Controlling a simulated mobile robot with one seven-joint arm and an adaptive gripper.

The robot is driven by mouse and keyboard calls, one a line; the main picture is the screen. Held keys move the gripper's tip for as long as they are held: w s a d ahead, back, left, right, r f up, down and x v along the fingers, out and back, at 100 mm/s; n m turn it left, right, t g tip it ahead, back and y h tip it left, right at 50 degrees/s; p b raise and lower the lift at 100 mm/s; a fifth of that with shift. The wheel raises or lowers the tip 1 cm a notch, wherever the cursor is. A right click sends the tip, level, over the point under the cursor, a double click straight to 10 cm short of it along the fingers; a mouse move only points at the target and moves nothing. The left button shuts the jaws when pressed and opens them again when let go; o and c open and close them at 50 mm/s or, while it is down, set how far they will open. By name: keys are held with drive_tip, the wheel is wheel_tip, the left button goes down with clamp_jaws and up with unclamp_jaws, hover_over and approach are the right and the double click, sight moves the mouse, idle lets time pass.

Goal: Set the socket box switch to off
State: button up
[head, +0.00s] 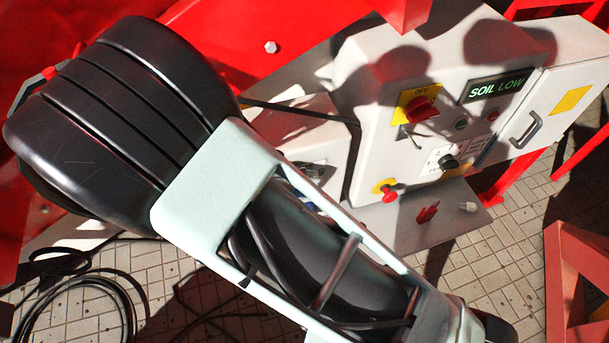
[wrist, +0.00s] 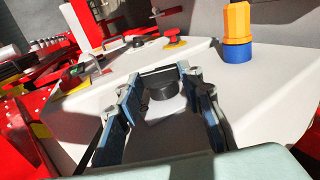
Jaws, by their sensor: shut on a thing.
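In the wrist view, a round black switch knob (wrist: 162,95) stands on a light grey box (wrist: 265,85), with a pale square plate under it. My gripper (wrist: 162,82) has its two blue-and-black fingers on either side of this knob and is shut on it. The knob's markings cannot be read, so I cannot tell its setting. A blue socket (wrist: 237,53) with a yellow plug or cap (wrist: 236,20) stands to the right on the same box. In the head view my arm crosses the middle and my gripper is not visible.
In the head view, a grey control cabinet (head: 360,75) carries a red switch on a yellow plate (head: 418,105), a black knob (head: 448,161), a red button (head: 388,191) and a "SOIL LOW" display (head: 497,87). Black cables (head: 85,285) lie coiled on the tiled floor at lower left.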

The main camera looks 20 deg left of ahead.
drive_tip(key=t+h+b, duration=0.1)
drive_tip(key=h+b, duration=0.1)
drive_tip(key=f+t+h+b, duration=0.1)
drive_tip(key=t+h+b, duration=0.1)
drive_tip(key=shift+a+f, duration=0.1)
drive_tip(key=shift+f, duration=0.05)
drive_tip(key=shift+h, duration=0.3)
idle(0.4)
drive_tip(key=o, duration=1.2)
drive_tip(key=shift+c, duration=0.2)
drive_tip(key=shift+s, duration=0.1)
drive_tip(key=v, duration=1.2)
